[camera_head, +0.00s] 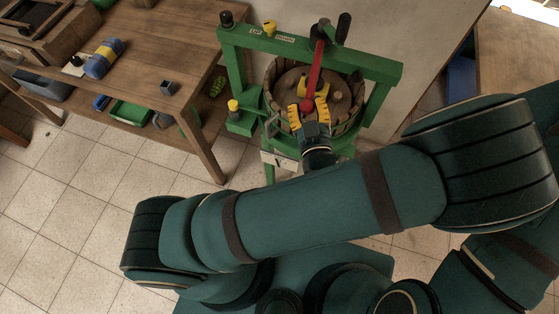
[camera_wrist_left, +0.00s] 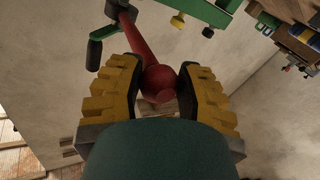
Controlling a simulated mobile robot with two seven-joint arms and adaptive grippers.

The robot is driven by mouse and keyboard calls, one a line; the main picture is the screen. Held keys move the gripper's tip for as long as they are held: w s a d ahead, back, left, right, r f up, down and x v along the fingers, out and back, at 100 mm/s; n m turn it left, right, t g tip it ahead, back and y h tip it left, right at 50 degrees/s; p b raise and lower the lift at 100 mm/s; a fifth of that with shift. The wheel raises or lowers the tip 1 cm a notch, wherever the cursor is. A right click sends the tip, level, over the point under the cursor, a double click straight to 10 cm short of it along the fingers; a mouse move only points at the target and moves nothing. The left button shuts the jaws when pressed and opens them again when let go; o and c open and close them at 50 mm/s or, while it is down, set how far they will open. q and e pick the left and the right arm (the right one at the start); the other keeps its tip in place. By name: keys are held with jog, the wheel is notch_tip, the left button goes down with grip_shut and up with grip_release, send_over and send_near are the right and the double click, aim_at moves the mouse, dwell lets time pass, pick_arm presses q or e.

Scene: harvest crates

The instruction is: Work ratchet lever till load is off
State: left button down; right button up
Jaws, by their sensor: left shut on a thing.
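The red ratchet lever (camera_head: 316,72) runs from the top of the green press frame (camera_head: 375,66) down toward me. It ends in a red ball knob, which also shows in the left wrist view (camera_wrist_left: 160,82). My left gripper (camera_head: 308,106) has its yellow-padded fingers on both sides of this knob and is shut on it. The fingers also show in the left wrist view (camera_wrist_left: 160,76). Below the lever is a slatted wooden basket (camera_head: 347,122) with a round wooden lid, partly hidden by the gripper. My right gripper is not in view.
A black handle (camera_head: 343,27) and a yellow knob (camera_head: 269,28) stand on the crossbeam, near small labels. Tiled floor is open at the lower left.

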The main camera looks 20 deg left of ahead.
pick_arm(q)
jog(key=shift+s+f, duration=0.1)
jog(key=shift+f, duration=0.1)
jog(key=a+p, duration=0.2)
jog(key=a, duration=0.6)
jog(key=shift+w+p, duration=0.3)
jog(key=shift+p, duration=0.05)
jog(key=shift+r, duration=0.15)
jog(key=shift+w+a, duration=0.25)
jog(key=shift+a, duration=0.55)
jog(key=shift+w+a, duration=0.3)
jog(key=shift+a, duration=0.45)
jog(key=shift+w+a, duration=0.25)
jog(key=shift+a, duration=0.55)
jog(key=shift+d, duration=0.1)
